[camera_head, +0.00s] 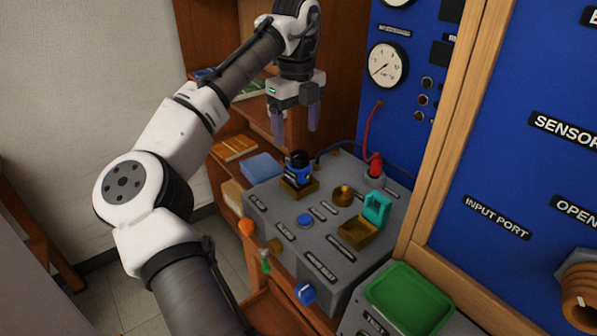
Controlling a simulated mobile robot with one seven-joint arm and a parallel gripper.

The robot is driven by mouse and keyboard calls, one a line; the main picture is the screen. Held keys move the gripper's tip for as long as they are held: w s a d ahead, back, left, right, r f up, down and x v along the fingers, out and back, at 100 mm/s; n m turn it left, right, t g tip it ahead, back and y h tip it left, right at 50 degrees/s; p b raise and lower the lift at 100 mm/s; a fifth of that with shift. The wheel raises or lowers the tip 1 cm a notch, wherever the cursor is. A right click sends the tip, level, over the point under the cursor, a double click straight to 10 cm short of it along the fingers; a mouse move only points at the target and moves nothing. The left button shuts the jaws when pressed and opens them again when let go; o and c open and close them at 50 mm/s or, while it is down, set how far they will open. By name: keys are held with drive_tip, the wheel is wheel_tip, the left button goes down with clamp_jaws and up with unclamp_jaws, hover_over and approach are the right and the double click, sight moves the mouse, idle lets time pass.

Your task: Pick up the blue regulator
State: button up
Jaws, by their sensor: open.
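The blue regulator (297,173), a small upright piece with a black top and a blue body, stands in a brass-coloured seat on the grey testbench (285,245), near its back left. My gripper (296,138) hangs above it, pointing down, with its two fingers apart and nothing between them. In the picture the fingertips are a little above the regulator's top and apart from it. The exact height gap is hard to tell from this one view.
A teal part (377,207) and a red connector (375,165) with cables stand on the bench's right. Coloured knobs stick out of its front. A green tray (408,300) lies at lower right. A blue gauge panel (400,110) rises behind, and a wooden shelf (340,60) stands behind my gripper.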

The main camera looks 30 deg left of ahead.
sight(298, 153)
wheel_tip(298, 153, down, 9)
drive_tip(key=shift+w+d+f+p, duration=0.1)
drive_tip(key=shift+p, duration=0.95)
drive_tip(key=c, duration=1.4)
drive_tip(key=shift+c, duration=0.3)
drive_tip(key=shift+r, duration=0.2)
drive_tip(key=shift+w+r, duration=0.1)
drive_tip(key=shift+r, duration=0.45)
wheel_tip(298, 153, up, 19)
drive_tip(key=shift+f, duration=0.15)
